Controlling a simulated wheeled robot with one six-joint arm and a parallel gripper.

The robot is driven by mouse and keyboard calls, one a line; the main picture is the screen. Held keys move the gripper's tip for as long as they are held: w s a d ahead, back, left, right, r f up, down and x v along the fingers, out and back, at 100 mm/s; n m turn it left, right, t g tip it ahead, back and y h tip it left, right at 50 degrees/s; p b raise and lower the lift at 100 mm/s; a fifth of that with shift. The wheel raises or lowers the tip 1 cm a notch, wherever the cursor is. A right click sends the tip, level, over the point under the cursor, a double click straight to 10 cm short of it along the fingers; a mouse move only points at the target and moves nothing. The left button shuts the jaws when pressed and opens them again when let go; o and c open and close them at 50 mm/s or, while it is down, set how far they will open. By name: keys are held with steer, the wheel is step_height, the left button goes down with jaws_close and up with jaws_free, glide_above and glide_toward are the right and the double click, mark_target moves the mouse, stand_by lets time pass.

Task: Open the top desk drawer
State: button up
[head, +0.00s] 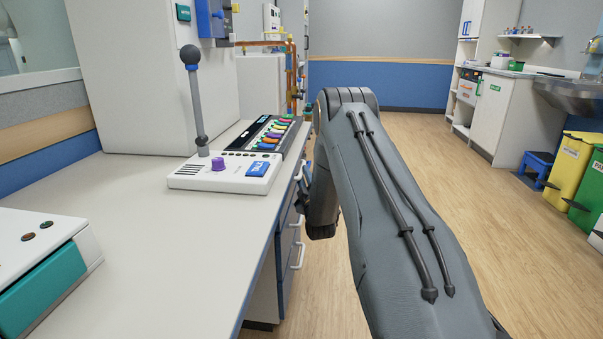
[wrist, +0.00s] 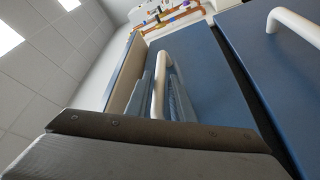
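The top desk drawer (wrist: 207,65) shows in the wrist view as a blue front with a white bar handle (wrist: 160,82). My gripper (wrist: 164,92) has one finger on each side of this handle, with a narrow gap showing beside the bar. The fingers look apart and not clamped on it. The drawer front looks shut or nearly so.
A lower drawer's white handle (wrist: 294,24) is close to my gripper. The desk top (head: 150,222) carries a control box with a lever (head: 225,175), a colourful switch panel (head: 270,135) and a teal-fronted box (head: 40,290).

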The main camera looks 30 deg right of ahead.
steer(key=shift+x, duration=1.65)
jaws_close()
